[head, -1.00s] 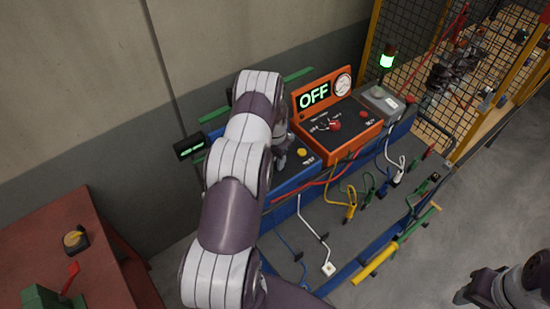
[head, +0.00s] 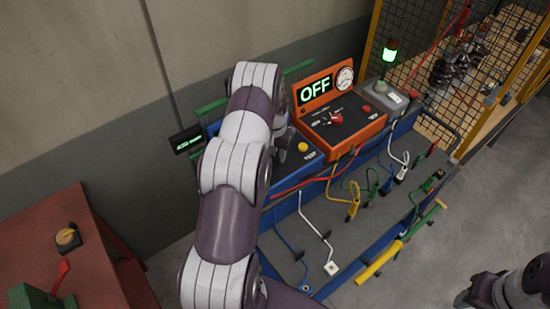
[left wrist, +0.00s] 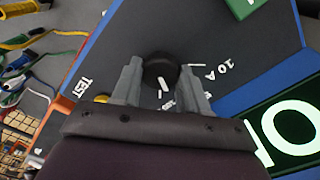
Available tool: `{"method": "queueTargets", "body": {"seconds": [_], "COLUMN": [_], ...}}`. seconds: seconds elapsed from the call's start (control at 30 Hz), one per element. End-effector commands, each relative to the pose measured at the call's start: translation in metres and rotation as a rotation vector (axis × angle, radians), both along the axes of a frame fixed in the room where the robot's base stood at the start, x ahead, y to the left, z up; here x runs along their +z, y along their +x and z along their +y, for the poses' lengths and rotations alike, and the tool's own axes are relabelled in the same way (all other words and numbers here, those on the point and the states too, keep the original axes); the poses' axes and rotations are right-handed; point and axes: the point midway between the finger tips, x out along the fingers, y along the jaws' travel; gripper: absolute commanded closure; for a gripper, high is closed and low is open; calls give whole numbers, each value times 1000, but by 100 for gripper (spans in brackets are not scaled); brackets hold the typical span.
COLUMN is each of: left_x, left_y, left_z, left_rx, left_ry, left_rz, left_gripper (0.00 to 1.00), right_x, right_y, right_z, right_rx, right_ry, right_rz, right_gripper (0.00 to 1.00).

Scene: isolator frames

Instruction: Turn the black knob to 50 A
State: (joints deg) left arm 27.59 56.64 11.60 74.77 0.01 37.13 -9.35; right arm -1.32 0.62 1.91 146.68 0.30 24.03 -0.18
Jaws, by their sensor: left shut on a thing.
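The black knob (left wrist: 160,72) sits on the dark top of the blue box, between the two fingers of my left gripper (left wrist: 160,84) in the left wrist view. The fingers are shut on its sides. A white mark shows on the knob, and a "10 A" label is printed to its right; other labels are partly hidden by the fingers. In the head view my left arm covers the knob, and the blue box (head: 300,172) shows beside it. My right gripper is not clearly seen; part of my right arm is at the lower right.
An orange box (head: 341,140) with a red knob (head: 336,117) and an "OFF" display (head: 315,89) stands right of the blue box. A yellow button (head: 303,147) is near the blue box's edge. Cables and clamps lie on the grey shelf (head: 300,220). A red table (head: 60,215) is at left.

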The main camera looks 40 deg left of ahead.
Motion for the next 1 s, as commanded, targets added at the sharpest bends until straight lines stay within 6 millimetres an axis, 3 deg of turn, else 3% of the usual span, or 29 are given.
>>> {"method": "queueTargets", "body": {"seconds": [0.1, 0.4, 1.0], "left_x": [1, 3, 7], "left_y": [4, 4, 5], "left_z": [2, 2, 2], "left_rx": [94, 293, 411], "left_ry": [7, 7, 7], "left_rz": [-12, -13, -16], "left_gripper": [87, 87, 87], "right_x": [-15, -31, -38], "right_y": [0, 0, 0], "right_z": [0, 0, 0], "right_rx": [0, 0, 0], "right_ry": [0, 0, 0], "right_rz": [0, 0, 0], "right_gripper": [57, 57, 57]}}
